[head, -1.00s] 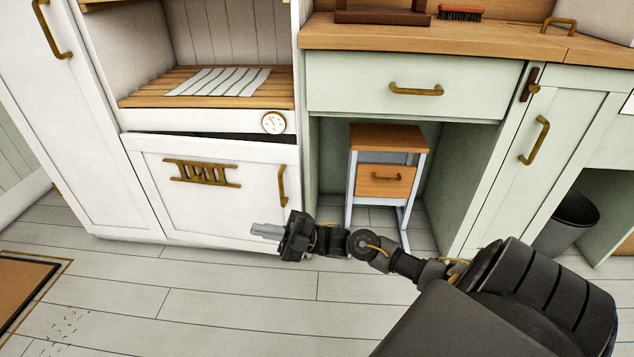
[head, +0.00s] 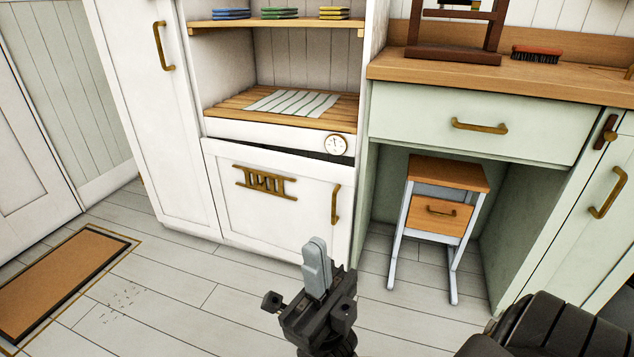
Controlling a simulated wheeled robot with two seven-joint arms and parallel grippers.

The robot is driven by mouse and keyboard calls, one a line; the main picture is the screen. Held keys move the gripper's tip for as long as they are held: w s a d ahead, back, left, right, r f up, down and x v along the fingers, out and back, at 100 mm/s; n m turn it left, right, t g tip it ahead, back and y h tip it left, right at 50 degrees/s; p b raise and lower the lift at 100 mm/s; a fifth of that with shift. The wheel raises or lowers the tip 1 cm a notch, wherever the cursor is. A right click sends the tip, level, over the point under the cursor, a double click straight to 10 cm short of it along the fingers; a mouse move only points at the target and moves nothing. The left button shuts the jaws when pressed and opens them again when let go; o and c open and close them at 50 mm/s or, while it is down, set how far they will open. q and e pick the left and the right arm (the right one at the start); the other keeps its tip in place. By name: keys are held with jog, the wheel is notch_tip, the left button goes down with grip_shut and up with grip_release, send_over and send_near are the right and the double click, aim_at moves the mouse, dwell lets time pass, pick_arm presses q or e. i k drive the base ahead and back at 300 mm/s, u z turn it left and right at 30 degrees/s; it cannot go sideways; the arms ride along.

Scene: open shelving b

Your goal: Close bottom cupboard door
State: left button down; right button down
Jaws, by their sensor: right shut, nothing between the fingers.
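The bottom cupboard door (head: 225,185) is a white framed panel below the slatted wooden shelf. It carries a brass handle (head: 335,205) at its right side and a brass rack-like fitting (head: 265,183) near its top. A dark gap shows along its top edge, widest to the right, so the door looks slightly ajar. My right gripper (head: 317,250) is in front of the door's lower right part, below the handle. Its grey fingers are together and empty, pointing up the picture toward the door. I cannot tell whether they touch it. My left gripper is out of view.
A tall white door (head: 165,110) is at the left. A brown mat (head: 60,280) lies on the floor, which is otherwise clear.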

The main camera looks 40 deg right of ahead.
aim_at(318, 200)
jog(key=u, duration=0.35)
jog(key=k, duration=0.4)
jog(key=u, duration=0.6)
jog(key=i, duration=0.7)
jog(key=z, duration=0.9)
jog(key=i, duration=0.55)
jog(key=z, duration=0.65)
